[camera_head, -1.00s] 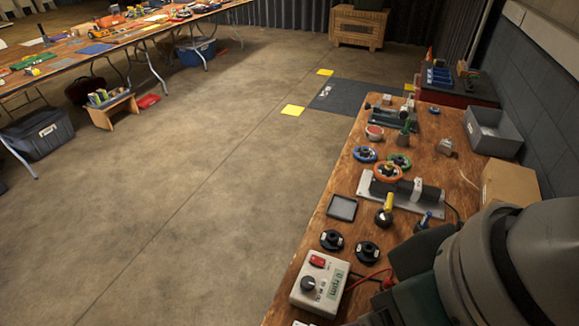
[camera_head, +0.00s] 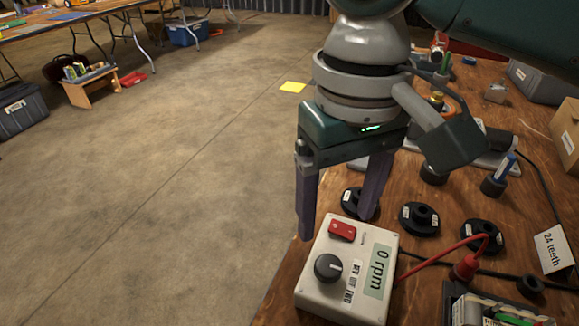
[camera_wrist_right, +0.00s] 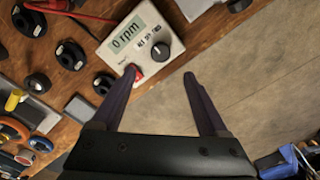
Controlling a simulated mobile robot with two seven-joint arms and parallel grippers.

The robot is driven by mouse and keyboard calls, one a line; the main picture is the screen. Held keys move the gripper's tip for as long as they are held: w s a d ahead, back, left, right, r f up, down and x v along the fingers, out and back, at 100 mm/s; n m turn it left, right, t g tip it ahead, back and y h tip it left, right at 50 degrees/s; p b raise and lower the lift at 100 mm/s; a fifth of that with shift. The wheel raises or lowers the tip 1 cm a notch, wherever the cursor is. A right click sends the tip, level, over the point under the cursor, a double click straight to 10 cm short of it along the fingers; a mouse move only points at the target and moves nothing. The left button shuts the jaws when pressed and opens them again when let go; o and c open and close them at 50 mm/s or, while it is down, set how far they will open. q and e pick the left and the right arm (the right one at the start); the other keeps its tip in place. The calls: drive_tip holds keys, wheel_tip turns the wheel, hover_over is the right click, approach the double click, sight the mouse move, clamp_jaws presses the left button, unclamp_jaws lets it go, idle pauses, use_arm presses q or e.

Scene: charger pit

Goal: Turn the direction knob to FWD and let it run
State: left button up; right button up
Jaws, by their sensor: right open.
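The white control box (camera_head: 312,288) stands at the front left edge of the wooden bench. It has a dark round knob (camera_head: 328,267), a red switch (camera_head: 342,230) and a display (camera_head: 378,270) reading 0 rpm. Small labels beside the knob seem to read REV, OFF and FWD; I cannot tell which one the knob points at. My right gripper (camera_head: 337,227) is open and empty, fingers pointing down above the box's far edge. In the wrist view, the knob (camera_wrist_right: 160,51) is clear of the fingers, and the red switch (camera_wrist_right: 133,73) is near one fingertip. My left gripper is not visible.
Several black hubs, such as this one (camera_head: 420,218), sit behind the box. A red cable (camera_head: 430,263) leaves its right side. A 24 teeth card (camera_head: 551,249) and a tray of parts (camera_head: 495,310) are at the right. Open floor lies left of the bench.

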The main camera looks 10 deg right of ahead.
sight(329, 265)
wheel_tip(329, 265, down, 9)
drive_tip(key=shift+s+f+b, duration=0.15)
drive_tip(key=shift+f+b, duration=0.05)
drive_tip(key=shift+b, duration=1.05)
drive_tip(key=shift+c, duration=0.2)
clamp_jaws()
